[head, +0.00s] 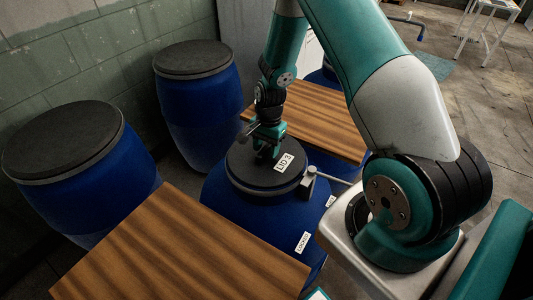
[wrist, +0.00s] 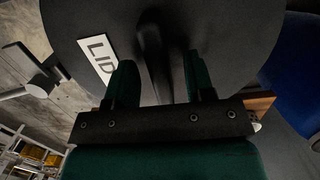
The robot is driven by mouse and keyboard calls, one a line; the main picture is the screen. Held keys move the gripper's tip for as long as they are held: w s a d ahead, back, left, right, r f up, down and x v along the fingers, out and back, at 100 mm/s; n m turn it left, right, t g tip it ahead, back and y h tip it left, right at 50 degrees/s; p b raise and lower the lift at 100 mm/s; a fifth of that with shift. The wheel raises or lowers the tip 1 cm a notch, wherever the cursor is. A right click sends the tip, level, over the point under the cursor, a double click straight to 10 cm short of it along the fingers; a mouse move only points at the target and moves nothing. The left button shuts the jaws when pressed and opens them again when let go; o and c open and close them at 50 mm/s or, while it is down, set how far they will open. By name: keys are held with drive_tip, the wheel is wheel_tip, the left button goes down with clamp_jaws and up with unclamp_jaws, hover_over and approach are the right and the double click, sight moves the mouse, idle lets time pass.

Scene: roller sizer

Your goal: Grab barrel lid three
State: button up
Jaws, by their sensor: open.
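Barrel lid three (head: 249,174) is a dark round lid with a white label reading "LID 3". It lies on top of a blue barrel (head: 245,215) in the middle of the head view. My gripper (head: 267,152) is over the lid, pointing down at it. In the wrist view the lid (wrist: 230,40) fills the upper part, with its label at left. My gripper (wrist: 160,85) is open there, with a dark upright handle (wrist: 154,55) between its two green fingers. I cannot tell whether the fingers touch the handle.
A metal clamp with a bar (head: 310,180) sits at the lid's right edge. Wooden boards lie in front (head: 180,250) and behind (head: 320,120). Two lidded blue barrels (head: 85,185) (head: 200,105) stand at left by the wall. Open floor lies at the upper right.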

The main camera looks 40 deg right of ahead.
drive_tip(key=shift+f, duration=0.35)
idle(0.4)
clamp_jaws()
